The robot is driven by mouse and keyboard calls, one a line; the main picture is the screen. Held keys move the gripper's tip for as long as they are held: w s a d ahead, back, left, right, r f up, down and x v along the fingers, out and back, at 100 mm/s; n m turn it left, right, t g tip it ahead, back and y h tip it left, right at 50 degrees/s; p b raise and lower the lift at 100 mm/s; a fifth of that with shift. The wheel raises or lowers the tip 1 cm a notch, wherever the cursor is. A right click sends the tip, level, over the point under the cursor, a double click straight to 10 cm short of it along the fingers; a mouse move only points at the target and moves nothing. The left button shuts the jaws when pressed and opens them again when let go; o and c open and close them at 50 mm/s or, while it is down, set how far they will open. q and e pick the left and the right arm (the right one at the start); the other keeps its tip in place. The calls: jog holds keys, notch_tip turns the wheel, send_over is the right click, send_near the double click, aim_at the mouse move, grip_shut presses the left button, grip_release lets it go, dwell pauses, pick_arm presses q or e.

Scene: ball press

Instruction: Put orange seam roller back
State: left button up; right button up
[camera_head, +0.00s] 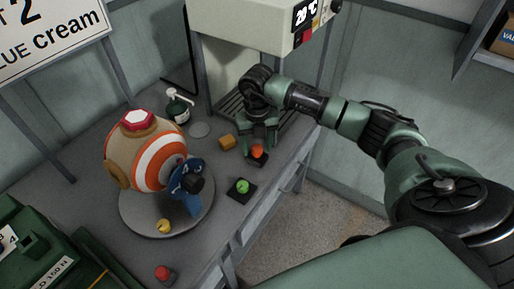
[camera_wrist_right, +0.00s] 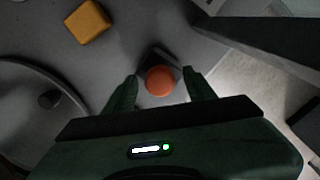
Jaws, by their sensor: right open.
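An orange round-topped piece (camera_head: 257,151), which I take for the orange seam roller, stands on a small dark square base at the table's right edge. In the right wrist view its orange top (camera_wrist_right: 160,80) shows from above, with part of the dark base behind it. My right gripper (camera_head: 259,141) is open just above it. In the wrist view the two fingertips (camera_wrist_right: 163,84) lie on either side of the orange top, with gaps. Its lower part is hidden. My left gripper is not in view.
A green-topped piece (camera_head: 242,187) on a black square and a yellow-orange block (camera_head: 227,142) are close by. A striped ball (camera_head: 150,155) and blue-black device (camera_head: 187,183) stand on a round plate (camera_head: 140,222). A press housing (camera_head: 245,28) rises behind. A red-topped piece (camera_head: 163,272) is nearer.

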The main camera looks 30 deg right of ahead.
aim_at(257, 147)
notch_tip(257, 147, up, 6)
jog(key=shift+r+b, duration=0.25)
jog(key=shift+b, duration=0.25)
